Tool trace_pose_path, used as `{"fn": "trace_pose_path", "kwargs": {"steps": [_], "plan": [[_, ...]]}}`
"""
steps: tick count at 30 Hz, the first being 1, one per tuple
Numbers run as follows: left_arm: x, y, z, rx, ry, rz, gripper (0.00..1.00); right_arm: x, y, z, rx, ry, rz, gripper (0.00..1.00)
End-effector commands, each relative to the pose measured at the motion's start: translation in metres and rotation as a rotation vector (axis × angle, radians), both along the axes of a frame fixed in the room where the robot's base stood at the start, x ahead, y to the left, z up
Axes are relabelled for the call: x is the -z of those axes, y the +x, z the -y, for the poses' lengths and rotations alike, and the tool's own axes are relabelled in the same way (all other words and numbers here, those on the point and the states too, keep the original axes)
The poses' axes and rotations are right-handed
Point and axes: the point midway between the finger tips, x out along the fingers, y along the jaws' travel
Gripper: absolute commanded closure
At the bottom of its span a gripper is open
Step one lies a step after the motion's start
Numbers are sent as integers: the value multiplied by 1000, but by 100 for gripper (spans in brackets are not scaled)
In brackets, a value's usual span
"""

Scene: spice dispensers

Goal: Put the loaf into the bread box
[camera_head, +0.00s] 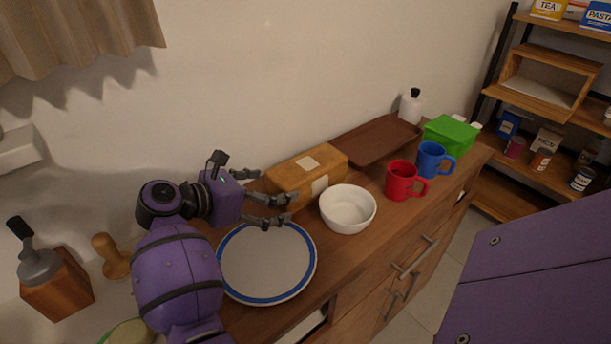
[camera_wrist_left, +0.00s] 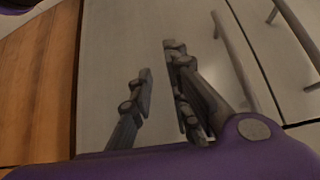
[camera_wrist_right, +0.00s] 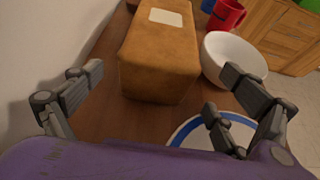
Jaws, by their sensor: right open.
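The loaf (camera_head: 290,172) is a long tan-brown block with pale square patches, lying on the wooden counter against the wall. It also shows in the right wrist view (camera_wrist_right: 158,62). My right gripper (camera_head: 268,196) is at the near end of the loaf, above the counter, with its fingers spread and nothing held. In the right wrist view the loaf's end lies just ahead, between the open fingers (camera_wrist_right: 165,95). My left gripper (camera_wrist_left: 160,85) is empty, fingers partly apart, before pale cabinet fronts.
A blue-rimmed plate (camera_head: 265,262) and white bowl (camera_head: 347,222) stand near the loaf. Beyond are a brown tray (camera_head: 375,140), red mug (camera_head: 400,180), blue mug (camera_head: 430,158), green box (camera_head: 449,137) and white bottle (camera_head: 410,108). A shelf unit (camera_head: 540,95) stands at right.

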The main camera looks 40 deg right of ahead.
Motion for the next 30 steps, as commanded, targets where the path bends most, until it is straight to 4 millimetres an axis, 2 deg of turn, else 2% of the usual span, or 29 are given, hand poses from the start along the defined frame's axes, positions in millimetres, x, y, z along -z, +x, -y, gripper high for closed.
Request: {"fn": "trace_pose_path", "kwargs": {"steps": [1,4,10,18,30], "plan": [[3,-12,-2,-4,2,-22,84,1,1,6,0,0,0,4],[5,-22,-3,-8,3,-41,84,6,2,20,1,0,-1,4],[0,-12,-2,-4,1,-23,84,17,4,43,-1,-2,0,4],[-5,-4,0,-3,-2,-6,84,19,4,47,-3,-3,-1,4],[-4,-6,0,-3,-1,-10,84,19,4,47,-2,-3,-2,55]]}}
